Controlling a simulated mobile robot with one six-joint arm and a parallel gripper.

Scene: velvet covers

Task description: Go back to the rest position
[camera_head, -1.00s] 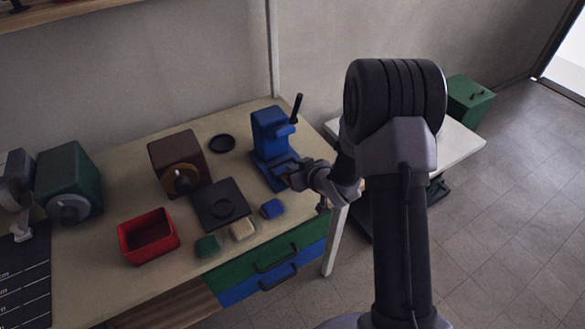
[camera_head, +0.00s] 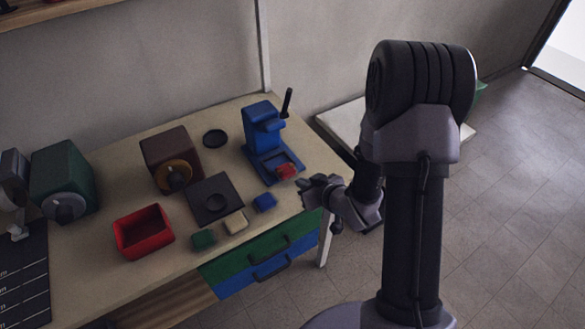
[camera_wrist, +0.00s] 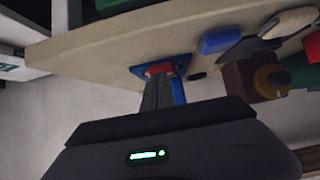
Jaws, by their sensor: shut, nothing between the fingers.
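In the wrist view my gripper's closed fingers (camera_wrist: 160,92) point toward the press. A red block (camera_head: 287,171) sits at the front of the base of the blue press (camera_head: 264,128), apart from my fingers. In the wrist view the red block (camera_wrist: 158,68) shows just beyond the fingertips, partly hidden by them.
Blue (camera_head: 265,202), beige (camera_head: 236,222) and green (camera_head: 203,239) blocks lie along the front edge, near a black plate (camera_head: 214,198). A red bin (camera_head: 144,232) and a brown box (camera_head: 170,157) stand further left. A white table (camera_head: 342,122) stands behind my arm. Floor at right is clear.

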